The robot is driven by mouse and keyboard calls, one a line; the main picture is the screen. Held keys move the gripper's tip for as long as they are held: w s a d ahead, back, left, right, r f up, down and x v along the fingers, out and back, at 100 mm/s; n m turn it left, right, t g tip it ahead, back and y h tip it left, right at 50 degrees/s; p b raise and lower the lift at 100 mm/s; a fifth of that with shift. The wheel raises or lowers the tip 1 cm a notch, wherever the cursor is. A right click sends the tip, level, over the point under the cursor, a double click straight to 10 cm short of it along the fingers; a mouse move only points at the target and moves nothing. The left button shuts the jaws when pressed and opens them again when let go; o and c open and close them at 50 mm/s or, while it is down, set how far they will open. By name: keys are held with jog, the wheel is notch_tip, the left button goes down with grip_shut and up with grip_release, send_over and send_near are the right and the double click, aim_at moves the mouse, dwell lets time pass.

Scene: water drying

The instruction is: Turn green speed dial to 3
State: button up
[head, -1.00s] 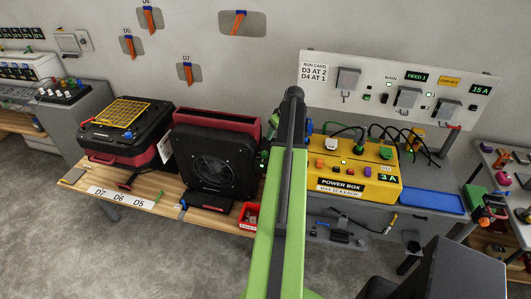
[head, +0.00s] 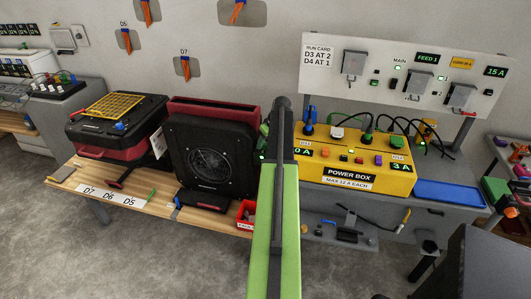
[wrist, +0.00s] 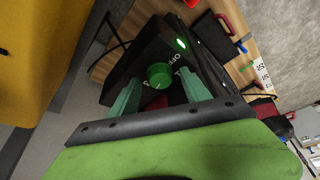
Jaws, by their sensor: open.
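The green speed dial (wrist: 160,76) is a round knob on a dark housing in the wrist view, with a lit green mark and the word OFF near it. My gripper (wrist: 161,94) is open, its two teal fingers pointing toward the dial. The dial shows in the gap between the fingertips, slightly beyond them. I cannot tell whether the fingers touch it.
A yellow power box (head: 350,186) with plugs and cables stands right of my arm. A small red bin (head: 246,214) sits by the fan's front right. A black and red unit with a yellow grille (head: 116,107) stands left of the fan. The wooden bench front (head: 150,213) has some clear room.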

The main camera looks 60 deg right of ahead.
jog(key=shift+w+f, duration=0.1)
jog(key=shift+f, duration=0.15)
grip_shut()
jog(key=shift+a+m+h, duration=0.1)
jog(key=shift+m+h, duration=0.2)
jog(key=shift+m, duration=0.5)
jog(key=shift+m+g+h, duration=0.3)
jog(key=shift+m, duration=0.6)
grip_release()
jog(key=p+v, duration=1.6)
jog(key=v, duration=0.1)
jog(key=shift+r, duration=0.25)
